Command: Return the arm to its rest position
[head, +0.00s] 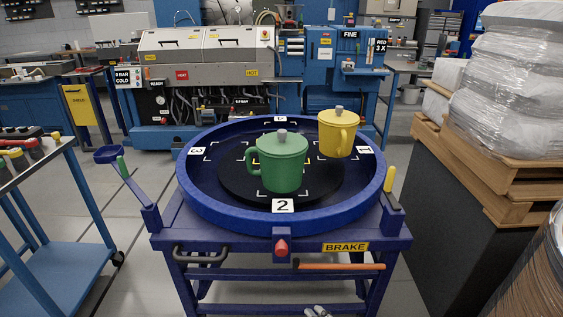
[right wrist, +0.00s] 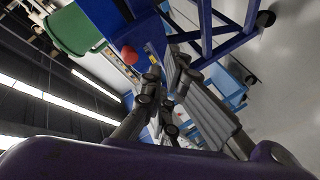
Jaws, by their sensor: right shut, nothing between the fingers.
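My right gripper (head: 318,311) shows only at the bottom edge of the head view, low in front of the blue cart. In the right wrist view its fingers (right wrist: 163,78) are shut with nothing held. A lidded green drum (head: 282,165) with a side handle stands upright on the blue turntable (head: 280,222), behind label 2. A lidded yellow drum (head: 338,137) stands upright at the back right, near label 1. The green drum also shows in the right wrist view (right wrist: 75,30). The gripper is apart from both drums. My left gripper is out of view.
The cart front carries a red knob (head: 281,247), a black handle (head: 201,257) and an orange brake bar (head: 340,267). A tool trolley (head: 45,270) stands left. Wrapped sacks (head: 510,85) on pallets stand right. Bare floor lies between trolley and cart.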

